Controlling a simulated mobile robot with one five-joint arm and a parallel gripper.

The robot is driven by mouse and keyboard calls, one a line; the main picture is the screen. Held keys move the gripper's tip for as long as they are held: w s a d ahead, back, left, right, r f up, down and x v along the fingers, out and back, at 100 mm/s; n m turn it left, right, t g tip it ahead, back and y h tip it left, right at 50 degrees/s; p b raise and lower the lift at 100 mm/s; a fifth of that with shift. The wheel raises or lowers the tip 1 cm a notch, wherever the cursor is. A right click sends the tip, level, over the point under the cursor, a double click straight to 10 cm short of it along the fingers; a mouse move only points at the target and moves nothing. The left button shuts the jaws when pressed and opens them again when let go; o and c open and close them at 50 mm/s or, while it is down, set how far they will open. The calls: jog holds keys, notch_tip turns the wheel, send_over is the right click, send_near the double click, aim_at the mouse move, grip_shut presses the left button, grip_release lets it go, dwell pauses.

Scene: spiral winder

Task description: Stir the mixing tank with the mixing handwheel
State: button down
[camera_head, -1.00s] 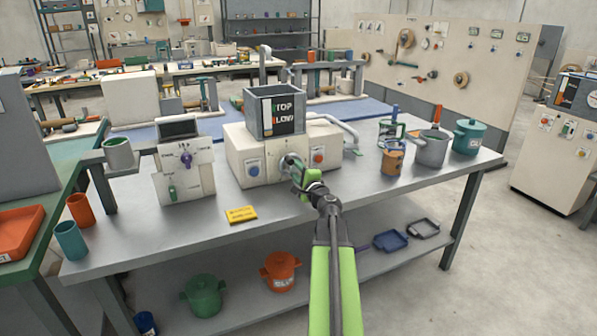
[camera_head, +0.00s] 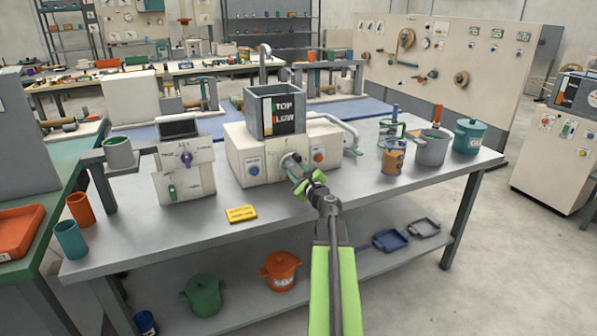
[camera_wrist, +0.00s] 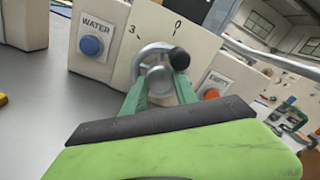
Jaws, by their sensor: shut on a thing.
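The mixing tank (camera_head: 262,112) is a grey open box with "TOP" and "LOW" marks, on a white housing on the bench. The mixing handwheel (camera_head: 290,159) is a small grey wheel on the housing's front. In the wrist view the handwheel (camera_wrist: 146,54) has a black knob (camera_wrist: 180,58) at its upper right, below a "0" mark, with a "3" mark to the left. My gripper (camera_head: 302,182) is at the wheel; its green fingers (camera_wrist: 160,88) are shut on it. The fingers and wheel hub partly hide each other. The tank's contents are not clear.
A blue button (camera_wrist: 91,46) labelled "WATER" is left of the wheel, and an orange button (camera_wrist: 211,94) is right. A yellow plate (camera_head: 241,213) lies on the bench in front. A control box (camera_head: 186,172) stands left; several pots and cups stand right.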

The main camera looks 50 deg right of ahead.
jog(key=shift+m, duration=0.3)
jog(key=c, duration=1.2)
grip_release()
jog(key=shift+c, duration=0.2)
